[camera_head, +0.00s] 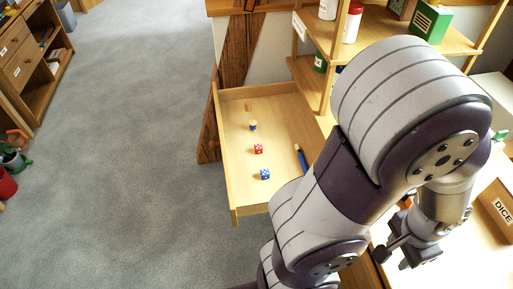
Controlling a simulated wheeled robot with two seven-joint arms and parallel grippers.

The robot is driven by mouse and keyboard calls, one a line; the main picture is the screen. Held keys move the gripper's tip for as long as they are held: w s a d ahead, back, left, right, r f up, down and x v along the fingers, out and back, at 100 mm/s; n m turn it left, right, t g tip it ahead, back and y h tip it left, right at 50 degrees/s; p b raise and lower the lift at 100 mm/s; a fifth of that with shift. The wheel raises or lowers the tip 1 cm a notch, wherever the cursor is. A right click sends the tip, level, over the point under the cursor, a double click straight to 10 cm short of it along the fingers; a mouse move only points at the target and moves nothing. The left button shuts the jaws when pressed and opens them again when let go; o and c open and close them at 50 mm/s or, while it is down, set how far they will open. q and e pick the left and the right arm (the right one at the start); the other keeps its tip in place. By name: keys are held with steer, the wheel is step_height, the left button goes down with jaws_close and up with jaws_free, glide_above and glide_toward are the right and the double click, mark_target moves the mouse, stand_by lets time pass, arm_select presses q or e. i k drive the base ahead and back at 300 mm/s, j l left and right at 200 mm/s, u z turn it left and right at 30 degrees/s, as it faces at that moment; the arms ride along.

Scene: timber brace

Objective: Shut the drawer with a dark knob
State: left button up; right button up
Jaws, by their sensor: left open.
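A light wooden drawer (230,150) stands pulled open left of centre. Inside are a red die (258,149), a blue die (265,174), a small blue-and-wood peg (253,126), a small wooden piece (248,107) and a blue stick (301,158). No dark knob shows. My left gripper (396,257) is open and empty at the lower right, over the pale worktop, right of the drawer and apart from it. My right gripper is out of view.
A wooden shelf (390,35) with bottles and a green box (428,21) stands behind the drawer. A box labelled DICE (497,210) is at the right edge. Bare grey carpet (130,150) lies to the left. A cabinet (25,60) stands far left.

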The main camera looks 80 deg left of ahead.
mark_target(281, 114)
steer(key=k+j+u, duration=0.2)
steer(key=k+u, duration=0.3)
steer(key=k+j+u, duration=0.3)
steer(key=u, duration=1.55)
steer(key=i+j+z, duration=0.1)
steer(key=i, duration=0.3)
